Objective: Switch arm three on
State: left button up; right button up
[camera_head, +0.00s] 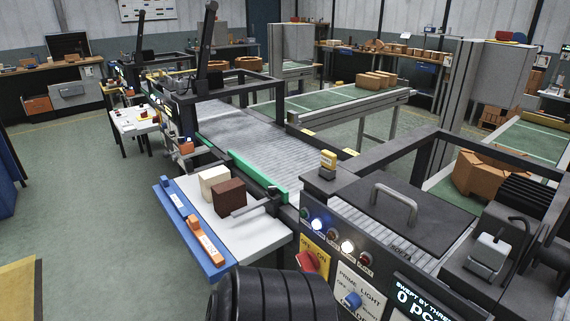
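A dark control panel (376,262) faces me at the lower right. On it is a yellow plate (318,245) marked OFF and ON, with a red knob (306,262) at its lower left. I cannot tell which way the knob points. Beside it is a PRIME LIGHT plate (366,284) with a blue knob (351,300). A display (420,297) reads "SWEPT BY THREE" and 0 pcs. In the row of lamps above, a blue-white lamp (317,223) and a white lamp (347,247) are lit. Neither of my grippers is in view.
A black ribbed form (272,296) covers the bottom middle, close to the panel's left end. A side table (262,238) holds cream and brown blocks and a blue rail (190,236) with orange pieces. A lid with a handle (394,202) tops the machine. Floor is clear at left.

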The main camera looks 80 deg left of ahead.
aim_at(308, 261)
jog(key=j+u, duration=0.1)
jog(key=u, duration=0.35)
jog(key=j+u, duration=0.15)
jog(key=u, duration=0.35)
jog(key=j+u, duration=0.1)
jog(key=u, duration=0.35)
jog(key=j+u, duration=0.15)
jog(key=u, duration=0.3)
jog(key=i+j+u, duration=0.15)
jog(key=k+j, duration=0.05)
jog(key=j, duration=0.05)
